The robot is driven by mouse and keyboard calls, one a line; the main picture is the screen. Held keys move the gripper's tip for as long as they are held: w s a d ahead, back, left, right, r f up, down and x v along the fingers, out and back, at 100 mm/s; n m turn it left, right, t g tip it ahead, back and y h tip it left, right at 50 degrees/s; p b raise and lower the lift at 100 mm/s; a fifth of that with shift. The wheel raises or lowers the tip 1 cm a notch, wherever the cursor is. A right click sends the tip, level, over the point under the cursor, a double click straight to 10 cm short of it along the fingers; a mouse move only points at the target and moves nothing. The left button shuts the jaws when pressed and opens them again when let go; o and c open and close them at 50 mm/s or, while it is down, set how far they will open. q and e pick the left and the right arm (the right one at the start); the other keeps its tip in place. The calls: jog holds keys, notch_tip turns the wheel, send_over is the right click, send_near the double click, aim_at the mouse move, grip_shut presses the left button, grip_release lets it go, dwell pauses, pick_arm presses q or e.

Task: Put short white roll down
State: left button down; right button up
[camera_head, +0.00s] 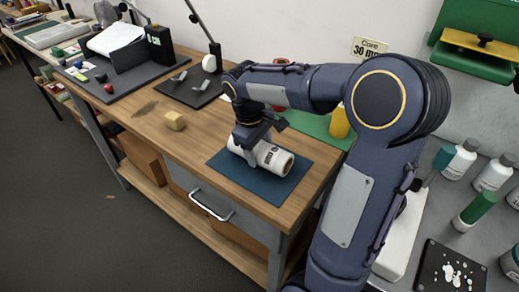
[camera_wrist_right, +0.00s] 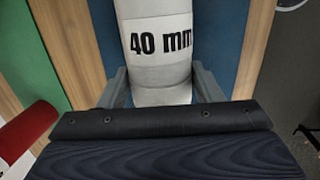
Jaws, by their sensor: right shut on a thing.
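The short white roll (camera_head: 270,157) lies on its side on the blue mat (camera_head: 244,187) at the near end of the wooden bench. It has a dark hollow end and black print. In the right wrist view the roll (camera_wrist_right: 160,45) reads "40 mm". My right gripper (camera_head: 250,146) is over the roll, and its two fingers stand on either side of it, shut on it. The fingers also show in the right wrist view (camera_wrist_right: 158,88). Whether the roll rests fully on the mat I cannot tell. My left gripper is not in view.
A yellowish block (camera_head: 175,121) sits on the bare wood left of the mat. A dark board with tools (camera_head: 185,85) lies behind. A green mat (camera_head: 310,124) and a yellow object (camera_head: 340,122) are behind my right arm. Bottles (camera_head: 461,158) stand at the right.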

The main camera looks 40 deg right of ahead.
jog(key=shift+f, duration=0.2)
jog(key=shift+f, duration=0.15)
jog(key=o, duration=1.5)
jog(key=shift+o, duration=0.2)
